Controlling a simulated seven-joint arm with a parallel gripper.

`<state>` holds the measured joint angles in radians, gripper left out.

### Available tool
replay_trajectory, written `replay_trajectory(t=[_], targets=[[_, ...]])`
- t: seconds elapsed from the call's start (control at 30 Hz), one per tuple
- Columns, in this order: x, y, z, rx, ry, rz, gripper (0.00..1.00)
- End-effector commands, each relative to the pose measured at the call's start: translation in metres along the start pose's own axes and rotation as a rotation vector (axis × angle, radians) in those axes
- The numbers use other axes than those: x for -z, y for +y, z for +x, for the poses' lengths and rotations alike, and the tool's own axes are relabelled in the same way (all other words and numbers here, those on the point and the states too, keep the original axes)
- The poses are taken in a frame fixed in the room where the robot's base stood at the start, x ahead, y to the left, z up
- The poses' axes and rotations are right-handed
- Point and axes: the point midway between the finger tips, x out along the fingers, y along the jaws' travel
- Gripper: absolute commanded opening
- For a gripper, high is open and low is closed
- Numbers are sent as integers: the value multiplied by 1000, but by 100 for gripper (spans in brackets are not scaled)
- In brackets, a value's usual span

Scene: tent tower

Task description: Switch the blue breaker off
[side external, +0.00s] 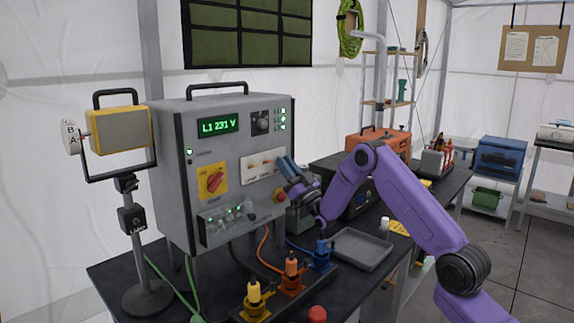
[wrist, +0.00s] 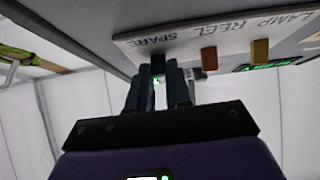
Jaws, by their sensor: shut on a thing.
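The white breaker plate (side external: 258,166) is on the front of the grey cabinet (side external: 172,130). In the wrist view the plate (wrist: 215,32) reads LAMP, REEL and SPARE. The dark blue breaker (wrist: 158,63) is at SPARE, beside the orange breaker (wrist: 209,58) and the yellow breaker (wrist: 260,52). My gripper (wrist: 158,74) has its fingers on both sides of the blue breaker and is shut on it. In the side view my gripper (side external: 286,168) reaches the right end of the plate and hides the blue breaker. Whether its lever is up or down is not clear.
A red rotary switch (side external: 215,181) is left of the plate, and a red button (side external: 279,195) is just below my gripper. Yellow (side external: 254,294), orange (side external: 291,266) and blue (side external: 321,251) plugs stand on the bench in front. A grey tray (side external: 361,249) lies to the right.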

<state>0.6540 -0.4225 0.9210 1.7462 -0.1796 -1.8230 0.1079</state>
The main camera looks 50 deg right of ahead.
Motion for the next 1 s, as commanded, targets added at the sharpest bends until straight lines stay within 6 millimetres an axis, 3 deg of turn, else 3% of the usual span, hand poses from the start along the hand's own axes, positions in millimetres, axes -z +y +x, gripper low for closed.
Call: replay_trajectory(t=[0.6, 0.63, 0.7, 1.0], targets=[[-2, 0, -1, -1, 44, 0, 0], [-2, 0, -1, -1, 44, 0, 26], [-2, 0, -1, -1, 44, 0, 45], [-2, 0, -1, 0, 44, 0, 45]])
